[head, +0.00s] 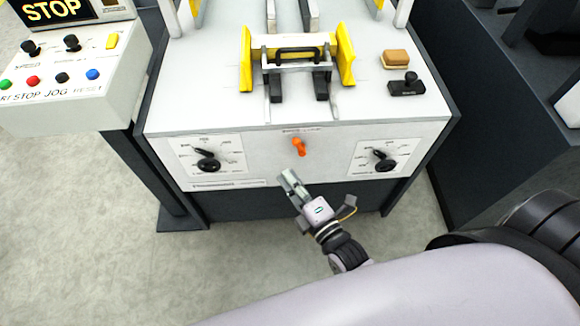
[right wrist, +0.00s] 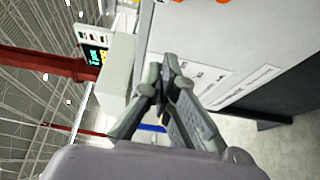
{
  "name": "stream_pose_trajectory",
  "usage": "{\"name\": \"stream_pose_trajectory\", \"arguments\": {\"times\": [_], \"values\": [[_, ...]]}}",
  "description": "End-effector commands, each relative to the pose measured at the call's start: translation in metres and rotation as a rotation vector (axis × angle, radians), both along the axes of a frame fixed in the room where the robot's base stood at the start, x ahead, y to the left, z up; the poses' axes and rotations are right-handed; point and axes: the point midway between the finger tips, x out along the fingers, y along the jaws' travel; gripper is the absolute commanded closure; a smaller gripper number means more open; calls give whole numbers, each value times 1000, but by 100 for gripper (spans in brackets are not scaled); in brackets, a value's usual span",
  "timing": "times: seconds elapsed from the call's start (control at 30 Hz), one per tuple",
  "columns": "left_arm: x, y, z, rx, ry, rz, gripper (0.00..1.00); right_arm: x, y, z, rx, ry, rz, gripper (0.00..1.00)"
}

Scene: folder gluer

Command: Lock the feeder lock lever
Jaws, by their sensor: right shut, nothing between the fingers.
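The feeder lock lever (head: 299,147) is a small orange lever on the middle of the white front panel, between two black dials. It slants slightly, its lower end a little to the right. In the right wrist view only a bit of orange shows at the top edge. My right gripper (head: 288,178) is just below and left of the lever, in front of the panel's lower edge. Its fingers are shut with nothing between them, also in the right wrist view (right wrist: 165,85). It looks apart from the lever. My left gripper is not in view.
The left dial (head: 208,164) and right dial (head: 384,164) flank the lever. Above, the white feeder top carries yellow guides (head: 246,60), a sponge-like block (head: 395,59) and a black switch (head: 407,87). A control box (head: 70,110) stands left; a dark machine (head: 510,120) stands right.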

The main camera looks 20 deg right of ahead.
Motion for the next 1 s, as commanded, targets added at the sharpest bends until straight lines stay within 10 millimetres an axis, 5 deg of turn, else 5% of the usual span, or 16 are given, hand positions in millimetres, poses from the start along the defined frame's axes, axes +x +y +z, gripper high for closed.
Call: {"name": "stream_pose_trajectory", "arguments": {"times": [0.4,0.7,1.0], "values": [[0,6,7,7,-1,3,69,86,19,2,3,-3,0,100],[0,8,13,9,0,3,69,80,-17,1,-1,0,1,100],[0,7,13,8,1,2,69,79,-21,0,2,0,0,100]]}}
